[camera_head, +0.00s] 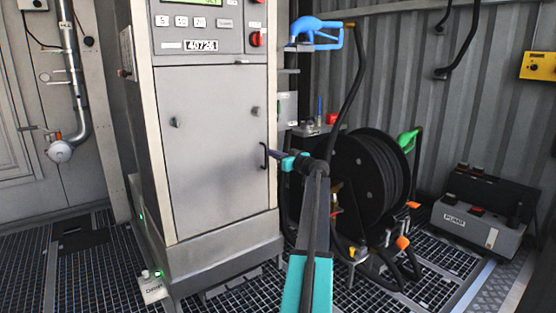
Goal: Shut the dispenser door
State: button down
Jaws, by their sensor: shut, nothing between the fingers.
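The dispenser (212,255) is a tall grey cabinet left of centre. Its door (208,190) is a flat grey panel that looks flush with the frame; a small gap cannot be ruled out. My gripper (271,153) is shut and empty, pointing left at the door's right edge beside the handle. I cannot tell whether it touches the door or handle. My arm hides part of the space to the right.
A black hose reel (375,178) stands right of the dispenser, with a blue nozzle (315,32) above and a green nozzle (408,139) beside it. A grey pump box (478,216) is at the far right. Grating floor (90,280) is clear at the left front.

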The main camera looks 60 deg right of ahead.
jog(key=d+p+v, duration=0.1)
jog(key=p+v, duration=0.2)
jog(key=v, duration=1)
jog(key=shift+s+d, duration=0.2)
jog(key=shift+s, duration=0.4)
jog(key=shift+w, duration=0.1)
